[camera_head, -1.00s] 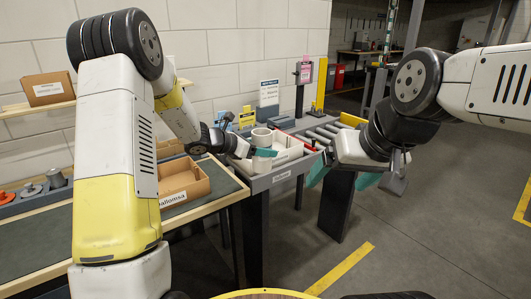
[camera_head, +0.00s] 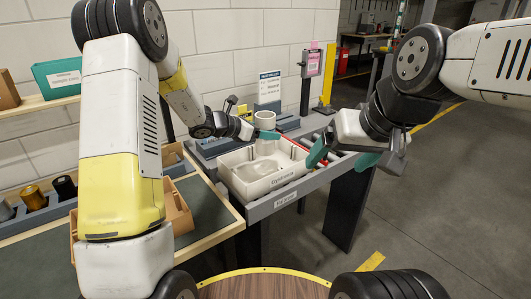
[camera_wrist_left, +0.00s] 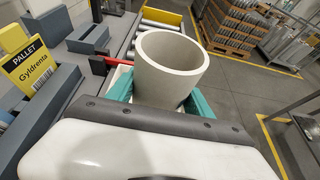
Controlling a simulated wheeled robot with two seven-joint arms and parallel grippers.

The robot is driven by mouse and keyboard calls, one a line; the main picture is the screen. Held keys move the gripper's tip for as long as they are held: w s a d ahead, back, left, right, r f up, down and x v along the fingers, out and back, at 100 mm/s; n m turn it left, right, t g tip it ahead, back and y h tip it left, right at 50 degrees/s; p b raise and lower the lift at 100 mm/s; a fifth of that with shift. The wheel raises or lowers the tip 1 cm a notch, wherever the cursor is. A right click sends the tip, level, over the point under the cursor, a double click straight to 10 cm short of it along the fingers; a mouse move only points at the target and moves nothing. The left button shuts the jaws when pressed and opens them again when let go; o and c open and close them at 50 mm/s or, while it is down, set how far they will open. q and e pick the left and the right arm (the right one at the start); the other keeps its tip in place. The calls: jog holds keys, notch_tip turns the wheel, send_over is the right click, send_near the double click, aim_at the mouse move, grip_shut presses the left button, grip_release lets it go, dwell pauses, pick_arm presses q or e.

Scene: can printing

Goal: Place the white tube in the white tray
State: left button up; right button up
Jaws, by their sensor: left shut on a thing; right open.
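The white tube (camera_head: 265,119) is a short, hollow, thick-walled cylinder. My left gripper (camera_head: 264,134) is shut on it with teal fingertips. The tube is upright over the far side of the white tray (camera_head: 281,186), which has a labelled front. Whether the tube touches the tray cannot be told. In the left wrist view the tube (camera_wrist_left: 171,68) stands open end up between the teal fingers (camera_wrist_left: 160,98), hiding most of the tray. My right gripper (camera_head: 342,157) is open and empty, right of the tray.
The tray stands on a grey station (camera_head: 284,199) with a red bar and rollers to its right. A brown box (camera_head: 177,211) stands on the table at left.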

aim_at(266, 153)
pick_arm(q)
notch_tip(266, 153, down, 8)
jog(key=shift+f, duration=0.15)
dwell(0.3)
jog(key=o, duration=1.4)
jog(key=shift+f, duration=0.15)
